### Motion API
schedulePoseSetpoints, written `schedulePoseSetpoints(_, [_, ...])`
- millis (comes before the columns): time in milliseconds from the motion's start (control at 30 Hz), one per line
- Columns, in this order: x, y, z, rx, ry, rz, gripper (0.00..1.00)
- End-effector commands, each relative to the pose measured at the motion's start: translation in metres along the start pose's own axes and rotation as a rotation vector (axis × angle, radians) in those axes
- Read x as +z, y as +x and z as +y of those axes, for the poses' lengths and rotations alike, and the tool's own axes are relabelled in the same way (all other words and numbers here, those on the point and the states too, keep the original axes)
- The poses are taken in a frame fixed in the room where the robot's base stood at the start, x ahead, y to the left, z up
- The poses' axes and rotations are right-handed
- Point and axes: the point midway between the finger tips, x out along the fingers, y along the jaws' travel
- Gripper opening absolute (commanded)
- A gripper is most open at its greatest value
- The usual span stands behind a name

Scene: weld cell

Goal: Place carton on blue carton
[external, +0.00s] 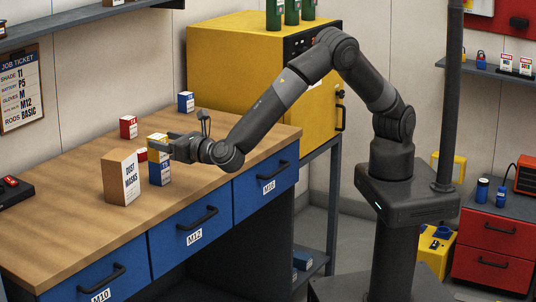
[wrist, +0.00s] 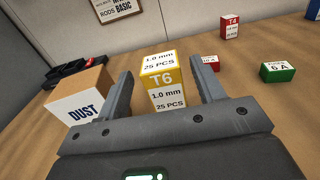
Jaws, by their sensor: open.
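The yellow carton (external: 156,141), marked T6, sits on top of the blue carton (external: 160,172) on the workbench, as seen in the external view. In the wrist view the yellow carton (wrist: 162,82) stands between the two fingers of my gripper (wrist: 164,92). The fingers are open, with a visible gap on each side of the carton. In the external view my gripper (external: 174,147) reaches in from the right at the yellow carton's height and covers part of it. The blue carton is hidden in the wrist view, so how exactly the two line up is hard to tell.
A dust masks box (external: 122,177) stands close in front-left of the stack. A green fuse box (wrist: 278,72) shows in the wrist view. The bench's left part is mostly clear.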

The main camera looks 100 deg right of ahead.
Motion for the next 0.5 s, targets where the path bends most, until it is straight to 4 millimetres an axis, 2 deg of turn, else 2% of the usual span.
schedulePoseSetpoints(300, [0.000,-0.069,0.000,0.002,0.001,0.000,0.62])
schedulePoseSetpoints(500, [0.001,-0.096,0.000,0.001,0.001,-0.001,0.62])
